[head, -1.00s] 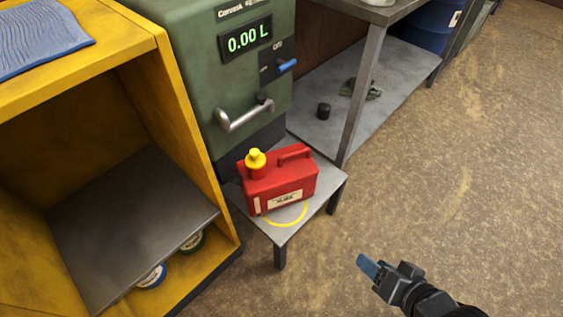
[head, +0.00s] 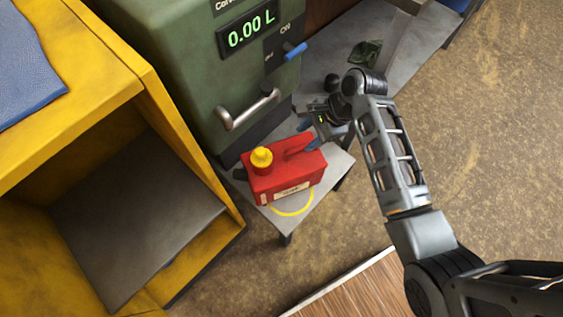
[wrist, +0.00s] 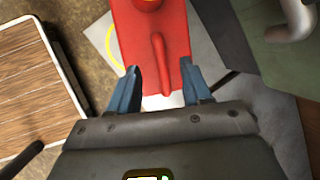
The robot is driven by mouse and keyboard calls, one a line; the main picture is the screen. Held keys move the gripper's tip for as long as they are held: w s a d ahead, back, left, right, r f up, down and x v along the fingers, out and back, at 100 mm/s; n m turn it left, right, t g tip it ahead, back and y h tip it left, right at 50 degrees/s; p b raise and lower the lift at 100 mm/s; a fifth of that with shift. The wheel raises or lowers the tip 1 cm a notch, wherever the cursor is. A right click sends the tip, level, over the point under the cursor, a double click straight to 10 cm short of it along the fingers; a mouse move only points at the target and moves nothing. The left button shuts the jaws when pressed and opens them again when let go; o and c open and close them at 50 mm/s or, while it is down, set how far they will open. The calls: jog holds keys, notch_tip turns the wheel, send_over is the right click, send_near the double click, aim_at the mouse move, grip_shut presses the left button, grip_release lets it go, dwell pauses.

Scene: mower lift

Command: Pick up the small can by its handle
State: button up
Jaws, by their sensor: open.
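The small red can (head: 284,172) with a yellow cap (head: 261,157) stands upright on a small grey stand (head: 331,166), beneath the green dispenser. Its red handle (wrist: 157,50) runs along the top, and in the wrist view it lies between my two blue fingers. My gripper (head: 308,136) is at the handle end of the can, away from the cap. In the wrist view my gripper (wrist: 160,70) is open, with one finger on each side of the near part of the handle. I cannot tell whether either finger touches it.
The green dispenser (head: 190,75) reads 0.00 L and has a blue lever (head: 295,51) and a metal spout (head: 247,109) behind the can. A yellow cabinet (head: 190,150) stands at left. A grey bench (head: 335,40) with a green cloth (head: 366,52) stands behind my arm. The floor at right is open.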

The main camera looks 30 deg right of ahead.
aim_at(292, 149)
jog(key=b+x, duration=0.1)
jog(key=x, duration=0.6)
jog(key=shift+a+b, duration=0.2)
jog(key=shift+b, duration=0.2)
jog(key=shift+c, duration=0.4)
grip_shut()
dwell(0.5)
